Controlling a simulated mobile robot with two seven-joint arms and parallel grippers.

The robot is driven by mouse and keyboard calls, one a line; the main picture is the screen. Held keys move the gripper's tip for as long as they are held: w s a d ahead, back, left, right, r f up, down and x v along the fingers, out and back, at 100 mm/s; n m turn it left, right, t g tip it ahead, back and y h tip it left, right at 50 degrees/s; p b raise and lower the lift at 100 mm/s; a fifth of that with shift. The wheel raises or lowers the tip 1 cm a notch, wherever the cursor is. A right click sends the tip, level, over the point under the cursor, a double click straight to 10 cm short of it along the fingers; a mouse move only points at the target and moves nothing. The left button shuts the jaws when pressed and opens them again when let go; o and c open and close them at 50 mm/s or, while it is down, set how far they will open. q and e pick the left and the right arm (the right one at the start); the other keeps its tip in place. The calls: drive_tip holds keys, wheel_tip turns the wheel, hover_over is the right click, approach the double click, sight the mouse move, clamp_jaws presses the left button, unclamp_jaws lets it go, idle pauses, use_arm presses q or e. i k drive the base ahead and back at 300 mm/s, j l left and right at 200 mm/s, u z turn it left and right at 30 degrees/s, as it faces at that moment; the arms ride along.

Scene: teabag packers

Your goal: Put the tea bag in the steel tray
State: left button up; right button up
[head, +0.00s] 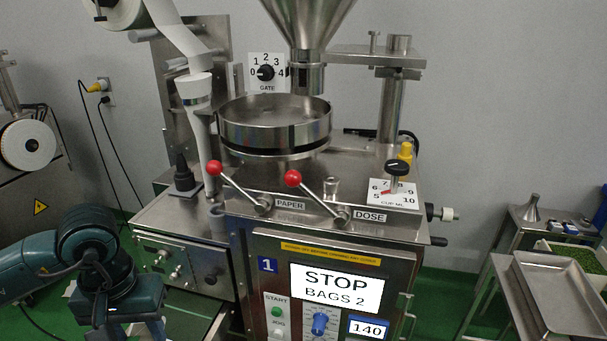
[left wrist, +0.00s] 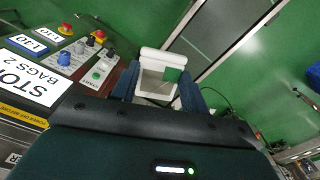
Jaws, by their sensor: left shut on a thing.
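A white tea bag (left wrist: 152,58) with a green patch shows in the left wrist view, between the blue fingers of my left gripper (left wrist: 158,88), which is shut on it. In the head view my left gripper (head: 135,328) hangs at the lower left, in front of the machine, and its fingertips are cut off by the frame's lower edge. The tea bag is hidden there. The steel tray (head: 562,295) is at the far right of the head view, well apart from my left gripper, and looks empty. My right gripper is in neither view.
The packing machine (head: 330,255) fills the middle, with red-knobbed levers (head: 293,178) sticking out and a display (head: 337,287) reading "STOP BAGS 2". A green-filled bin (head: 575,256) stands behind the tray. Another machine (head: 30,190) is at the left. Green floor shows between the machine and the tray.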

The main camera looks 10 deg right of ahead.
sight(569, 320)
drive_tip(key=l+z, duration=0.35)
drive_tip(key=z, duration=0.15)
drive_tip(key=l+z, duration=0.45)
drive_tip(key=i+l+z, duration=0.1)
drive_tip(key=z, duration=0.35)
drive_tip(key=i+z, duration=0.25)
drive_tip(key=z, duration=0.15)
drive_tip(key=i+z, duration=0.2)
drive_tip(key=z, duration=0.25)
drive_tip(key=i+j+z, duration=0.1)
drive_tip(key=z, duration=0.3)
drive_tip(key=i+j+z, duration=0.1)
drive_tip(key=j+z, duration=0.25)
